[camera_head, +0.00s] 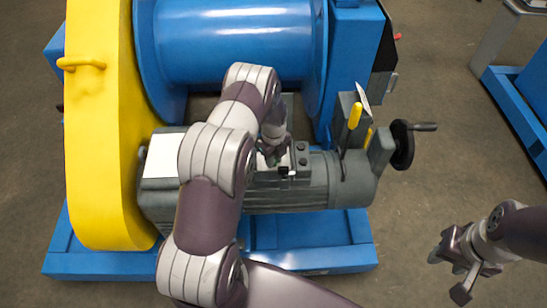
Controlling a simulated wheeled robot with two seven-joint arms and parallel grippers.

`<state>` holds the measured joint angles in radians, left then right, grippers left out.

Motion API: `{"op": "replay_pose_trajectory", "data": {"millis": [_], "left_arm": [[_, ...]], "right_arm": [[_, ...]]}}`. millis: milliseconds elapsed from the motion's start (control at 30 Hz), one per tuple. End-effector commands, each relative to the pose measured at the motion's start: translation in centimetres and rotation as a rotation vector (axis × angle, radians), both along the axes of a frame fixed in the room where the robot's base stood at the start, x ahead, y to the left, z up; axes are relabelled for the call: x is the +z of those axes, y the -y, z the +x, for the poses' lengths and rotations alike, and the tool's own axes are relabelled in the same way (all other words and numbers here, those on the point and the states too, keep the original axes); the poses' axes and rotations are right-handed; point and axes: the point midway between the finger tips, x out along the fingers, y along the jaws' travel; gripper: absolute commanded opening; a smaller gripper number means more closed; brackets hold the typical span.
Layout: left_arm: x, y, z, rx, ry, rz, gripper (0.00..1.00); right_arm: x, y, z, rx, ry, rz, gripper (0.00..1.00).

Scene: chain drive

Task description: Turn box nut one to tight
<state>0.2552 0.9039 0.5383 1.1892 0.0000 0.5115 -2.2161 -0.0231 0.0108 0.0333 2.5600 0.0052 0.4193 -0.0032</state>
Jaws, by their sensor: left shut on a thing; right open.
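A grey motor (318,183) lies on the blue base frame, with a small terminal box (301,157) on its top. Two dark round nuts or knobs show on the right part of the box, too small to tell apart. My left gripper (273,158) reaches down onto the box's left part, from above. It is shut on a small part there, apparently a box nut, which the fingers hide. Which nut it is and how tight it sits cannot be seen. My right gripper (451,274) is open and empty, above the floor at the lower right.
A yellow chain guard (100,130) stands at the left, and a blue drum (235,45) lies behind the motor. A black handwheel (403,145) and yellow-handled levers (355,116) stand right of the box. The blue base frame (305,258) runs in front.

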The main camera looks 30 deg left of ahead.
Motion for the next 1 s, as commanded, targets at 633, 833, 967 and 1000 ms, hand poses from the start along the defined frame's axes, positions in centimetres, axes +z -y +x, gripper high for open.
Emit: {"op": "replay_pose_trajectory", "data": {"millis": [633, 833, 967, 1000], "left_arm": [[1.4, -0.1, 0.2, 0.001, 0.005, 0.001, 0.51], [6.8, -0.1, 0.3, 0.001, 0.008, 0.002, 0.51], [10.0, -0.1, 0.2, 0.001, 0.007, 0.002, 0.51], [10.8, -0.1, 0.2, 0.001, 0.007, 0.001, 0.51]], "right_arm": [[0.4, 0.0, 0.0, 0.0, 0.0, 0.0, 0.43], [1.3, 0.0, 0.0, 0.0, 0.0, 0.0, 0.43], [1.7, 0.0, 0.0, 0.0, 0.0, 0.0, 0.43], [1.8, 0.0, 0.0, 0.0, 0.0, 0.0, 0.43]]}}
